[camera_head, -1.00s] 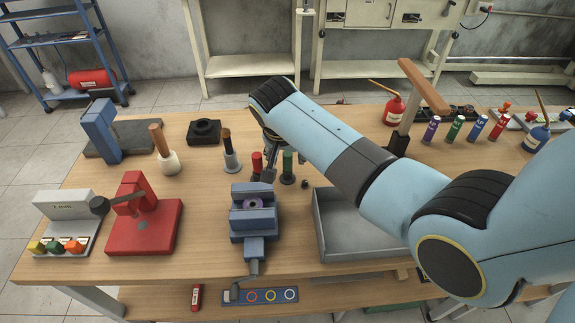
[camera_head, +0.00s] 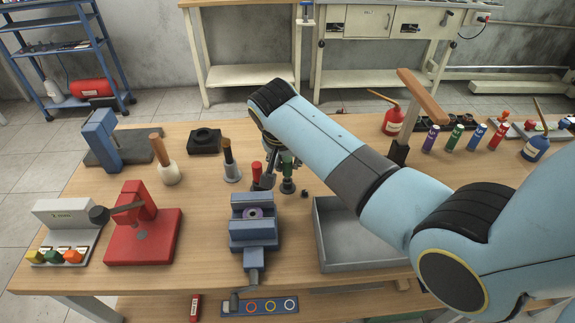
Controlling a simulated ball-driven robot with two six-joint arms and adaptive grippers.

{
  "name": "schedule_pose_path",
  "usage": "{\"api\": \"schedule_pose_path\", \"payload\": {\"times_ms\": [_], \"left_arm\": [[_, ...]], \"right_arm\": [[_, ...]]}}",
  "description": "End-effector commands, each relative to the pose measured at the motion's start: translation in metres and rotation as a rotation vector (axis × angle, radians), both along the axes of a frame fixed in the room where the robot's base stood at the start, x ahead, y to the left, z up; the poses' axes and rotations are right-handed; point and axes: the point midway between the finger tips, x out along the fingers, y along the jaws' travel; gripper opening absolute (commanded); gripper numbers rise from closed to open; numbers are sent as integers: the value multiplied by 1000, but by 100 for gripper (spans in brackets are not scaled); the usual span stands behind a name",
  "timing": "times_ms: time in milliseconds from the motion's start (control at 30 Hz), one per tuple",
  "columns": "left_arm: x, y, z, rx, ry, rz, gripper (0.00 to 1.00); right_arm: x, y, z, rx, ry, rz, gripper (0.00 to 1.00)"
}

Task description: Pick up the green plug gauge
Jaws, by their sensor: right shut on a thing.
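The green plug gauge (camera_head: 287,171) stands upright on the wooden table, behind the blue vise and just right of a red-handled gauge (camera_head: 257,170). My right arm reaches in from the right and its wrist hides the top of the green gauge. My right gripper (camera_head: 284,163) is around the green gauge's handle and shut on it; the fingers are mostly hidden behind the arm. The gauge's dark base appears still on the table. My left gripper is not in view.
The blue vise (camera_head: 253,232) stands in front of the gauges. A grey tray (camera_head: 330,262) lies to the right, under my arm. A red press (camera_head: 145,245) stands at the left. A wooden-handled tool (camera_head: 232,160) stands left of the red gauge.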

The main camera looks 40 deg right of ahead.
Motion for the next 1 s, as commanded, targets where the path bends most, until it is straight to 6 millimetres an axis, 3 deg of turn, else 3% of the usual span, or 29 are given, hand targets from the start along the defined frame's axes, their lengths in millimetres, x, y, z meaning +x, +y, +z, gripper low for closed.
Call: {"api": "schedule_pose_path", "payload": {"times_ms": [167,600,800,1000], "left_arm": [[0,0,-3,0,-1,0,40],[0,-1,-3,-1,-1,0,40],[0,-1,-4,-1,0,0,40],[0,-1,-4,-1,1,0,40]], "right_arm": [[0,0,30,0,-5,-1,0],[-94,-13,83,-1,-2,-1,0],[-113,-16,95,-1,-1,0,0],[-116,-16,98,0,-2,-1,0]]}}
